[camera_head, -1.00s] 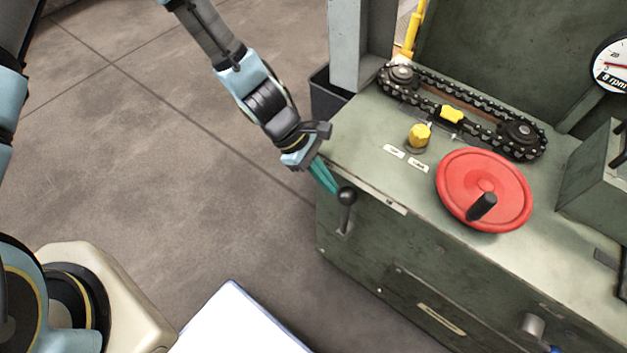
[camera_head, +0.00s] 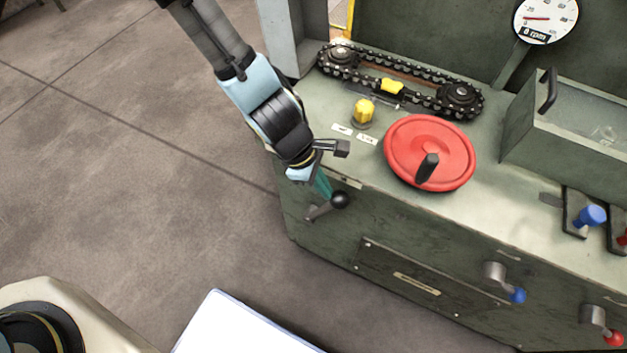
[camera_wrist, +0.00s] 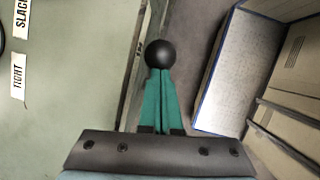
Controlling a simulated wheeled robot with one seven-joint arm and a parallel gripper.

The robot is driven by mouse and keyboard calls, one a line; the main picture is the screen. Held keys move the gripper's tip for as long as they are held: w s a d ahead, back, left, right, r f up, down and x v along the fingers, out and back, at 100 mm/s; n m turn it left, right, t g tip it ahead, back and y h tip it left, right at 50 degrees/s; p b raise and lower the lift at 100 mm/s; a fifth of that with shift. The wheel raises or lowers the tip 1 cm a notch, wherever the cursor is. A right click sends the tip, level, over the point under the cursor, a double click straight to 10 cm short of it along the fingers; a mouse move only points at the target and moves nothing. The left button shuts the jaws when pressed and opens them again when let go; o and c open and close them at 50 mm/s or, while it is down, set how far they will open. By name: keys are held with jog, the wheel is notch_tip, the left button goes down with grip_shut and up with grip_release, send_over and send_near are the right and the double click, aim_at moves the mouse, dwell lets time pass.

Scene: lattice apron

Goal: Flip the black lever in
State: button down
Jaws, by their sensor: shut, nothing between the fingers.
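The black lever (camera_head: 339,200) has a round black knob on a grey shank and is mounted on the front face of the green machine, near its left end. Its shank lies tilted, with the knob up and to the right of the pivot. My gripper (camera_head: 325,188) is shut and empty, with its teal fingertips right at the knob. In the wrist view the knob (camera_wrist: 160,54) sits at the tips of my gripper (camera_wrist: 159,75). Whether they touch is hard to tell. The lower shank is hidden in the wrist view.
On the machine top are a red handwheel (camera_head: 430,150), a yellow knob (camera_head: 363,112) and a chain loop (camera_head: 400,80). Blue-tipped (camera_head: 517,295) and red-tipped (camera_head: 613,338) levers are farther right. A white-topped box (camera_head: 240,325) stands on the floor in front.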

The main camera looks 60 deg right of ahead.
jog(key=shift+s+a+f, duration=0.15)
jog(key=shift+s+f, duration=0.05)
jog(key=shift+s, duration=1)
jog(key=w+p+v, duration=0.1)
jog(key=p+v, duration=0.1)
jog(key=v, duration=1.1)
jog(key=shift+w+r, duration=0.15)
jog(key=shift+w, duration=0.1)
